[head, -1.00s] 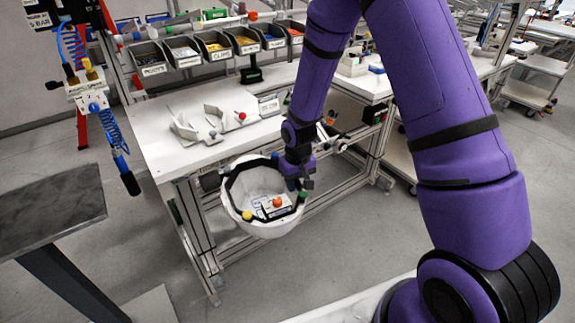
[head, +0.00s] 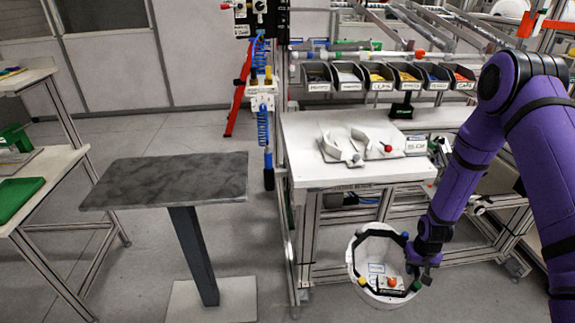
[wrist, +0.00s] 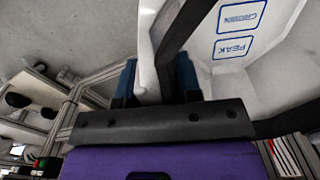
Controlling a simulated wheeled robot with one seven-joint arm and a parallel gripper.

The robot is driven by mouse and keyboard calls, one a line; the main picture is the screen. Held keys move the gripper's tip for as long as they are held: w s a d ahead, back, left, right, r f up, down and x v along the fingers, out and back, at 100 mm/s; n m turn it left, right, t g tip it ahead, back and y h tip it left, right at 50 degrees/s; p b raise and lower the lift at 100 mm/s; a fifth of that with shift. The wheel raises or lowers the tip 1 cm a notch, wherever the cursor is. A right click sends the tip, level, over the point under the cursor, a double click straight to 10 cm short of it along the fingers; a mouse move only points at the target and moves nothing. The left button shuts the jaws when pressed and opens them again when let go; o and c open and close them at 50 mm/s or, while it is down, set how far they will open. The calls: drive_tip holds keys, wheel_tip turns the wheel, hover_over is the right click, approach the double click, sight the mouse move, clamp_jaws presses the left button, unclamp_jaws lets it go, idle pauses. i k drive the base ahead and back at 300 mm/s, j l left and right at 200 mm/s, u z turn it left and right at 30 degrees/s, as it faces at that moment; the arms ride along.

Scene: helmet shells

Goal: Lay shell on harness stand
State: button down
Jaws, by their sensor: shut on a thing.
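The white helmet shell (head: 360,285) hangs in the air, open side up, below and in front of the bench. Black straps line its inside, with an orange knob and small coloured knobs. My gripper (head: 418,270) is shut on the shell's right rim. In the wrist view, the shell wall (wrist: 146,40) passes between the two fingers of my gripper (wrist: 157,80). A stand with a dark flat top (head: 170,181) on one post is at left, apart from the shell; its top is bare. It looks like the harness stand, though no label shows.
An upright with blue coiled hoses (head: 263,125) stands between bench and stand. A side table with a green tray (head: 15,198) is at far left. Floor around the stand is clear.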

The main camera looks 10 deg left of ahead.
sight(145, 182)
drive_tip(key=k+j+u, duration=0.1)
drive_tip(key=j, duration=0.75)
drive_tip(key=k+j+u, duration=0.1)
drive_tip(key=j, duration=0.8)
drive_tip(key=k+j+u, duration=0.1)
drive_tip(key=j, duration=0.8)
drive_tip(key=k+j+u, duration=0.1)
drive_tip(key=j, duration=0.8)
drive_tip(key=k, duration=0.1)
